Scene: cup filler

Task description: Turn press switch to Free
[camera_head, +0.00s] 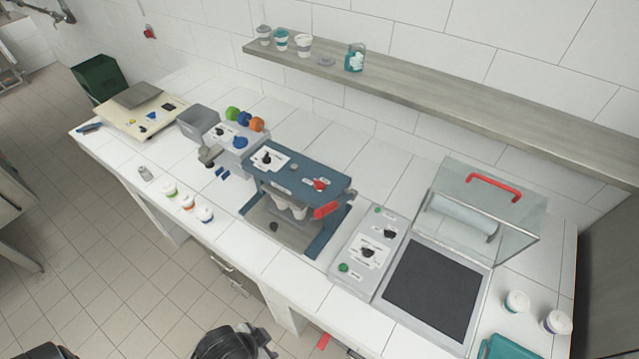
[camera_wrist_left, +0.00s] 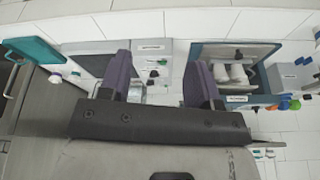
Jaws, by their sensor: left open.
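The knob's label is too small to read. The press also shows in the left wrist view (camera_wrist_left: 237,50). A grey control panel (camera_head: 368,250) with black knobs and green buttons stands right of it. My left gripper (camera_wrist_left: 160,80) is open, its purple fingers apart with nothing held between them. It appears away from the press. My right gripper is not seen.
A sealer with a black plate (camera_head: 434,289) and clear lid (camera_head: 481,210) stands at right. A shelf (camera_head: 450,95) with cups runs above the counter (camera_head: 250,255).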

